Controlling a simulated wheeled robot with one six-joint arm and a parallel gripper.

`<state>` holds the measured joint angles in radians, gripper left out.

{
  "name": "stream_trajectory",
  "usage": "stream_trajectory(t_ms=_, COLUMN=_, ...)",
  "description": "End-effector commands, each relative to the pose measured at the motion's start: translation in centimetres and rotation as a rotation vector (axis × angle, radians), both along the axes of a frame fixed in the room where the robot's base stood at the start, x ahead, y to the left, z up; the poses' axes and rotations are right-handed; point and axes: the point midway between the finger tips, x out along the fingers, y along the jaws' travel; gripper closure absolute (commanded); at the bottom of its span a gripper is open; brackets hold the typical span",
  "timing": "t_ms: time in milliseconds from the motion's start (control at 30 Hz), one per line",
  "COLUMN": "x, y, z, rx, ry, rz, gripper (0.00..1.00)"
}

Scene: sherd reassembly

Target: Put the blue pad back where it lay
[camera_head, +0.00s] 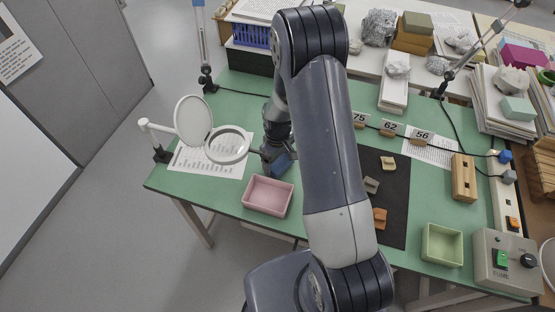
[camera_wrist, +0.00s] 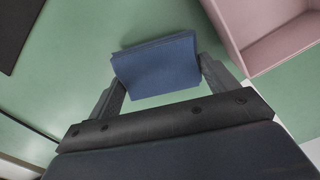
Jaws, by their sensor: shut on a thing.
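The blue pad (camera_wrist: 155,68) is a thick blue block held between the two fingers of my gripper (camera_wrist: 160,85) in the wrist view. My gripper is shut on it, with one finger at each end. In the head view the blue pad (camera_head: 281,164) shows below my gripper (camera_head: 276,156), over the green table just behind the pink tray. I cannot tell whether the pad touches the table top.
The pink tray (camera_head: 268,210) is close to the pad; it also shows in the wrist view (camera_wrist: 248,50). A magnifier (camera_head: 228,146) stands over a printed sheet (camera_head: 190,163) to the left. A dark mat (camera_head: 395,217) with several sherds lies right. A green tray (camera_head: 442,261) stands front right.

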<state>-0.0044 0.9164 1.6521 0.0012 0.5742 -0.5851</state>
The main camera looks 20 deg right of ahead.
Motion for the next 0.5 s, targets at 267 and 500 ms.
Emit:
stream_trajectory(t_ms=267, x=0.03, y=0.0, z=-0.87, rx=0.0, ry=-0.001, rz=0.0, gripper=0.4)
stream_trajectory(t_ms=500, x=0.03, y=0.0, z=-1.25, rx=0.0, ry=-0.001, rz=0.0, gripper=0.18)
